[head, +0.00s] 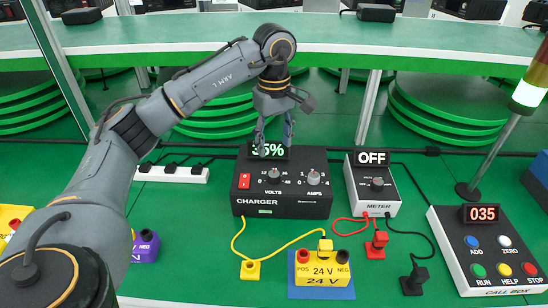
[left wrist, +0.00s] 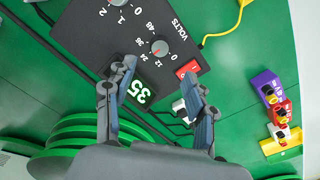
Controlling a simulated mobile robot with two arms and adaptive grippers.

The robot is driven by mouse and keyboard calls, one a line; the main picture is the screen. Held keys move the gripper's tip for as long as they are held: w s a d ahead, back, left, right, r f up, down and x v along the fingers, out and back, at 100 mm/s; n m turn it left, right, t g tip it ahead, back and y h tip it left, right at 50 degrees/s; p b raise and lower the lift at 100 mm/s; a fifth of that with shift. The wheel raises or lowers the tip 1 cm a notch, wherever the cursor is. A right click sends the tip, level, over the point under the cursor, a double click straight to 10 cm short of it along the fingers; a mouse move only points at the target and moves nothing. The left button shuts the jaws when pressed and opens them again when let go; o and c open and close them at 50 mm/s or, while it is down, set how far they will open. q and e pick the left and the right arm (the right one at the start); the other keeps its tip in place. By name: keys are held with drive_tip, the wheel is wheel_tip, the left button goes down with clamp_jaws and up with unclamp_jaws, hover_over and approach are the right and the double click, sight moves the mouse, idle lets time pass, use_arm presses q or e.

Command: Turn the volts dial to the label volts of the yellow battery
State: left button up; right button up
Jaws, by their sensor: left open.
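The black charger (head: 282,205) stands mid-table with its volts dial (head: 274,174) left of its amps dial (head: 314,177). The volts dial also shows in the left wrist view (left wrist: 160,48); its pointer is too small to read surely. The yellow battery (head: 322,283), labelled 24 V, sits on a blue pad in front of the charger. My left gripper (head: 273,142) is open above the charger's back edge, partly covering the 35% display. In the left wrist view its fingertips (left wrist: 158,70) are spread, apart from the dial, which shows just beyond them. My right gripper is not visible.
A meter (head: 377,205) reading OFF stands right of the charger, and a call box (head: 490,270) at far right. Yellow, red and black cables cross the green table. A purple battery (head: 145,246) lies left, near my arm. A white power strip (head: 173,174) is behind it.

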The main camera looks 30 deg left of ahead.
use_arm(q)
drive_tip(key=shift+r, duration=1.4)
drive_tip(key=shift+r, duration=0.1)
